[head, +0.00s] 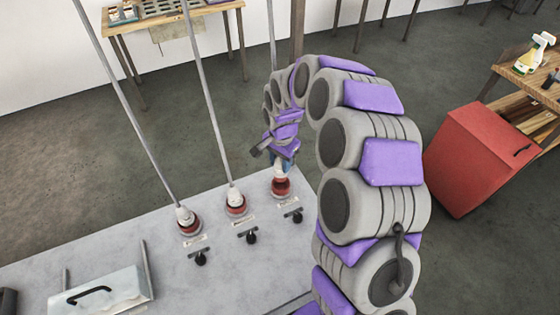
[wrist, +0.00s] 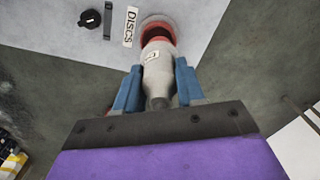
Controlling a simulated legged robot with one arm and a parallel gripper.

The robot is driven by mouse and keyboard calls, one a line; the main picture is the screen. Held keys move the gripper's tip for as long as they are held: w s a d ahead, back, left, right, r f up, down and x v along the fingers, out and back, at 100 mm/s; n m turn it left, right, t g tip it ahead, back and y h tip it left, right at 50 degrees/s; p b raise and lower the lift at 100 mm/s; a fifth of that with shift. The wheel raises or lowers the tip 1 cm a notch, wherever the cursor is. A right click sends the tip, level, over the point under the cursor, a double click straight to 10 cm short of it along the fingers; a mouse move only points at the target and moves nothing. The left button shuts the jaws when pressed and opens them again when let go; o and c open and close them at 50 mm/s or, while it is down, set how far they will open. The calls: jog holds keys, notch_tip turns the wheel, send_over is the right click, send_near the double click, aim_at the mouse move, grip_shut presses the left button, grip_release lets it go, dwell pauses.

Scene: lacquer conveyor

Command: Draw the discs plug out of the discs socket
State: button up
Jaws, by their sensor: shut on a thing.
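The discs socket (wrist: 157,22) is a red ring on the grey panel, beside a label reading DISCS (wrist: 130,28). It also shows in the head view (head: 281,188), the rightmost of three sockets. The discs plug (wrist: 157,72) is a pale grey body with a small white tag, lined up with the socket's mouth. A dark red part of the mouth shows beyond its end; I cannot tell whether its tip is still inside. My gripper (wrist: 157,88) has its blue fingers shut on the plug from both sides. In the head view the arm partly hides the plug.
Two similar sockets with pale plugs (head: 236,202) (head: 184,217) stand to the left, with long grey poles rising from them. Black knobs (head: 251,238) line the panel's front. A handled metal cover (head: 100,290) is at left. A red cabinet (head: 475,160) stands right.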

jog(key=shift+r+p, duration=0.7)
jog(key=shift+r, duration=0.8)
